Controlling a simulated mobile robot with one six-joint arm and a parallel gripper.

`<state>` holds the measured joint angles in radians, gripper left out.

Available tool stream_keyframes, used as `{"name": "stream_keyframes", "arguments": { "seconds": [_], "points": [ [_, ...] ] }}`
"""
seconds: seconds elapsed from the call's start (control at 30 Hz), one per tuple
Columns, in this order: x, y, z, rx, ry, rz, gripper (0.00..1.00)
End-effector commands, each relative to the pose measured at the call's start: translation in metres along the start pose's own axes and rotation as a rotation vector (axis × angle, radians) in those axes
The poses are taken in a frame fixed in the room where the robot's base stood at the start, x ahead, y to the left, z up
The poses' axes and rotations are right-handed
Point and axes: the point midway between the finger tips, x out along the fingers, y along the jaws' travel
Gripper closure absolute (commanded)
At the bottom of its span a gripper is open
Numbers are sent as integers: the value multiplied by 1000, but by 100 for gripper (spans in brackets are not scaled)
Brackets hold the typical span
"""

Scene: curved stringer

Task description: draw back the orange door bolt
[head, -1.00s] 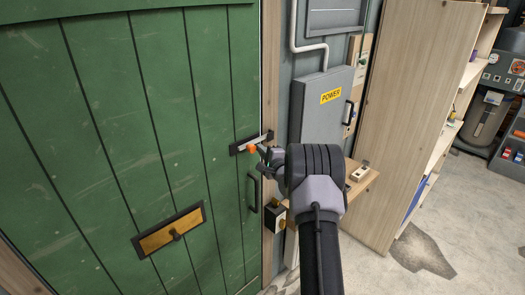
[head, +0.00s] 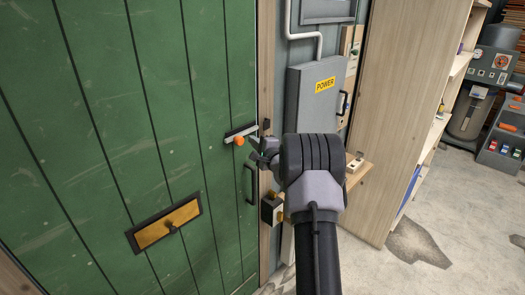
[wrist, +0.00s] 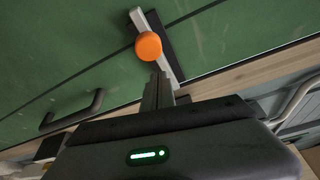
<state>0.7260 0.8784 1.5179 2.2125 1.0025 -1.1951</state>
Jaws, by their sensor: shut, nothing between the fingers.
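The orange bolt knob (head: 238,141) stands on a silver bar (head: 230,137) over a dark plate on the green door (head: 180,90). The bar's right end stops near the door's edge, with a gap before the dark keeper (head: 266,126) on the frame. In the wrist view the knob (wrist: 149,46) lies just beyond the fingertips, and the bar runs past them at a slant. My gripper (head: 256,152) is shut and empty, just right of the knob. Whether the fingertips touch the knob or bar cannot be told.
A black pull handle (head: 250,186) is below the bolt. A brass letter plate (head: 167,227) is lower left. Right of the door are a small box (head: 271,209), a grey power cabinet (head: 318,98) and a wooden shelf unit (head: 412,110).

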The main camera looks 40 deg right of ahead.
Motion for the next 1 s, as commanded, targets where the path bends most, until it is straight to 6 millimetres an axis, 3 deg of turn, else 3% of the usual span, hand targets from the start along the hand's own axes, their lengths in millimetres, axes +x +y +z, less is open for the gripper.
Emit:
{"name": "stream_keyframes", "arguments": {
  "seconds": [0.03, 0.3, 0.43, 0.6, 1.0],
  "points": [
    [-2, 8, -11, -1, 1, 0, 100],
    [-69, 2, -9, 2, 1, 1, 100],
    [-90, 3, -9, 1, 1, 2, 100],
    [-102, 2, -8, 2, 1, 0, 100],
    [-102, 2, -8, 2, 1, 1, 100]
  ]
}}
